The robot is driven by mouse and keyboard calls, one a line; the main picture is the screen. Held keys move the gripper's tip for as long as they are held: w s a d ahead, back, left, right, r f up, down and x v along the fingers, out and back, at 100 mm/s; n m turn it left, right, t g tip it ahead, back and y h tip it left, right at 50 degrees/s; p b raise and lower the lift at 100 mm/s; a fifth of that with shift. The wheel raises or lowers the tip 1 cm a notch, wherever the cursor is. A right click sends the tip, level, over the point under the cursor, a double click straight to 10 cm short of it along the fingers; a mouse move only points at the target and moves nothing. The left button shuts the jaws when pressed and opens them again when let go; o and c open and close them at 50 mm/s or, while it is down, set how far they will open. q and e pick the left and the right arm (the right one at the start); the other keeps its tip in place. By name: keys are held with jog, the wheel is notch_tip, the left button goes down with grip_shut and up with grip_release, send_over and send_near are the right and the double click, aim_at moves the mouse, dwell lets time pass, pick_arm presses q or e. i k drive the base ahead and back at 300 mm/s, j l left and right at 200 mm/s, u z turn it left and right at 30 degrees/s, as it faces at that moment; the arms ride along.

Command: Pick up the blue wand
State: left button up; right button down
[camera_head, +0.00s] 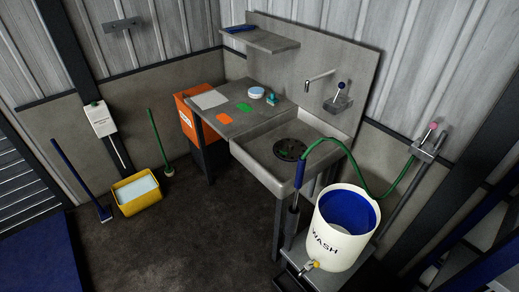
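A blue-handled wand (300,175) hangs upright at the front right of the sink, left of the white WASH bucket. The green hose (357,172) joins its top and loops over to a valve (430,132) with a pink knob on the right wall. Below the blue handle the wand is dark and thin, and its lower end is hard to make out beside the sink leg. Neither of my grippers is in view, and nothing is seen touching the wand.
The white WASH bucket (331,245), blue inside with a tap, stands on a low stand close right of the wand. The grey sink (262,152) is behind left. A yellow bucket (136,208) and blue-handled broom (77,175) stand left. Floor between is clear.

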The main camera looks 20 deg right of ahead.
aim_at(301, 164)
jog(key=i, duration=0.4)
jog(key=i+j+z, duration=0.1)
jog(key=i+z, duration=0.25)
jog(key=z, duration=0.15)
jog(key=i+j+z, duration=0.25)
jog(key=z, duration=0.25)
jog(key=i, duration=0.15)
